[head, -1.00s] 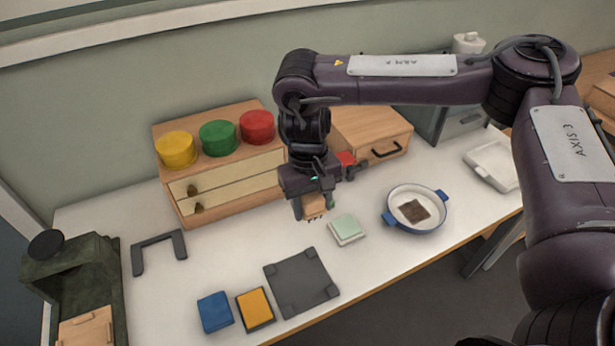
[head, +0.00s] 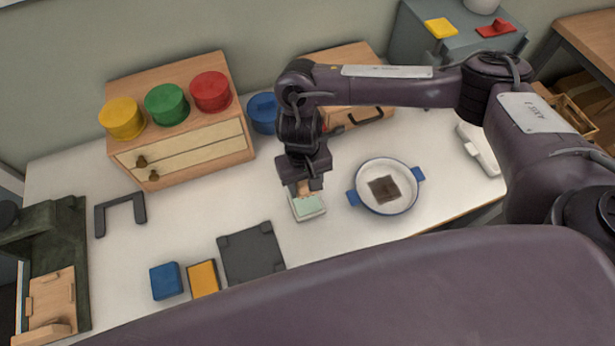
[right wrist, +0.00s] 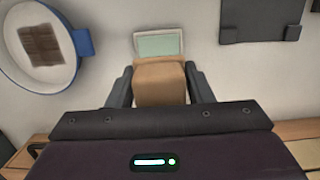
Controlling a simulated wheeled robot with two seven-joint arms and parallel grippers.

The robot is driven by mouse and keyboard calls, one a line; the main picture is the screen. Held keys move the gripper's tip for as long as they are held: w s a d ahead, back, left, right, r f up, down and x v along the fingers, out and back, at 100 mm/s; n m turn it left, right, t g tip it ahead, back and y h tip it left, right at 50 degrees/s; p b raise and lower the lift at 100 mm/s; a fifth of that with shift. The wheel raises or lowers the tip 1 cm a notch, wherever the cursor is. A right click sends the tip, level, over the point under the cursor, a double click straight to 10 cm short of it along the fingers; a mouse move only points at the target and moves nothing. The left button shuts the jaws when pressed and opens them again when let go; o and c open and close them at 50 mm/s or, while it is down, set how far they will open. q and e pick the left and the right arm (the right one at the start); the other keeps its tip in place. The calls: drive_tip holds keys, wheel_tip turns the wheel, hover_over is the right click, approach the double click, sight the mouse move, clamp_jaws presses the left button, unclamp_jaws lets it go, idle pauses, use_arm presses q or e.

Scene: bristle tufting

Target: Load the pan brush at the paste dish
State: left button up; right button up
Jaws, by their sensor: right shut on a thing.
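My right gripper (head: 305,187) is shut on a wooden block, the pan brush (head: 306,189), with its fingers on either side of it. The brush also shows between the fingers in the right wrist view (right wrist: 160,83). The paste dish (head: 309,209) is a small pale square with a light green top. The brush is over its back part in the head view. The dish also shows just beyond the brush in the right wrist view (right wrist: 159,44). The bristles are hidden, so I cannot tell whether they touch the paste. My left gripper is not in view.
A white pan (head: 381,206) with blue handles and a brown patch stands right of the dish. A dark grey mat (head: 251,254), an orange block (head: 203,278) and a blue block (head: 166,281) lie front left. A drawer box (head: 190,150) with coloured round tubs stands behind.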

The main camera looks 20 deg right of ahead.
drive_tip(key=b, duration=0.5)
hover_over(307, 204)
drive_tip(key=f, duration=0.4)
drive_tip(key=shift+w+f, duration=0.2)
drive_tip(key=shift+f, duration=0.85)
drive_tip(key=shift+p, duration=0.5)
drive_tip(key=shift+f, duration=0.5)
drive_tip(key=shift+r, duration=0.1)
idle(0.8)
